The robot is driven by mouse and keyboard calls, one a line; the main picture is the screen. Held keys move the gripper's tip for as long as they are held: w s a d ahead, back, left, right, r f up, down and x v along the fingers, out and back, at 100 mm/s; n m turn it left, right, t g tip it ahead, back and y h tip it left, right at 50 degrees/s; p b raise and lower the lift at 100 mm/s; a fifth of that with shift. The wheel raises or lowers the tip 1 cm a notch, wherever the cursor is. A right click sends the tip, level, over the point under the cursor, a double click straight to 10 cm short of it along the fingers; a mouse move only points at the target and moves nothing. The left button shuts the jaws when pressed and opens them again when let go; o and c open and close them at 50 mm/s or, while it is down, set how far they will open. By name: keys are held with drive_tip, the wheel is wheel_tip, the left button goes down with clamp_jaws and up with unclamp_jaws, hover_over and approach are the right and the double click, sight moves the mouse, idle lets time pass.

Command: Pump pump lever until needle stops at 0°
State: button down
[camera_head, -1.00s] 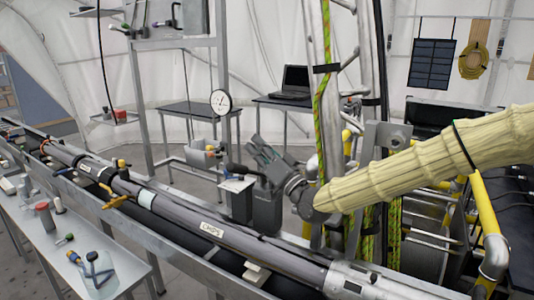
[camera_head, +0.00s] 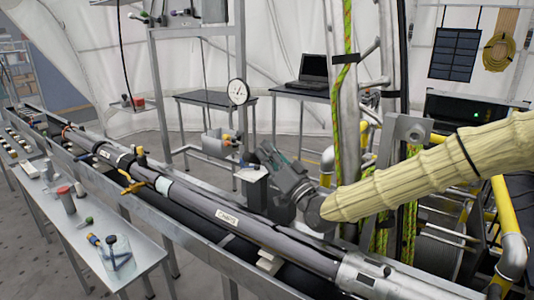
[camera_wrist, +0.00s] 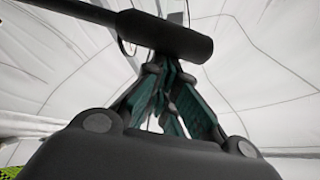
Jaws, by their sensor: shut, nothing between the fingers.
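The round white gauge (camera_head: 238,92) stands on a post behind the long tube. Its dark needle is too small for me to read the angle. The pump, a dark box with a pale top (camera_head: 252,173), is below it, beside my gripper. In the wrist view the pump lever, a black rod with a thick round grip (camera_wrist: 165,36), crosses at the top, close to my fingertips. I cannot tell whether they touch it. My gripper (camera_head: 263,150) has green-padded fingers, shut with nothing between them, also seen in the wrist view (camera_wrist: 166,68). Part of the pump is hidden behind it.
A long grey tube (camera_head: 205,205) lies in a metal trough in front. A side table (camera_head: 140,255) with a glass jar (camera_head: 118,255) stands at the lower left. Metal posts, a rope and yellow pipes (camera_head: 512,235) crowd the right. A laptop (camera_head: 312,70) sits behind.

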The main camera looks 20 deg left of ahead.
drive_tip(key=s+a+f+n+g+y+b, duration=0.1)
drive_tip(key=s+f+n+g+y+b, duration=0.1)
drive_tip(key=f+n+b, duration=0.4)
drive_tip(key=shift+s+f+g+y+b, duration=0.15)
drive_tip(key=shift+s+g+y+b, duration=0.3)
drive_tip(key=shift+b, duration=0.85)
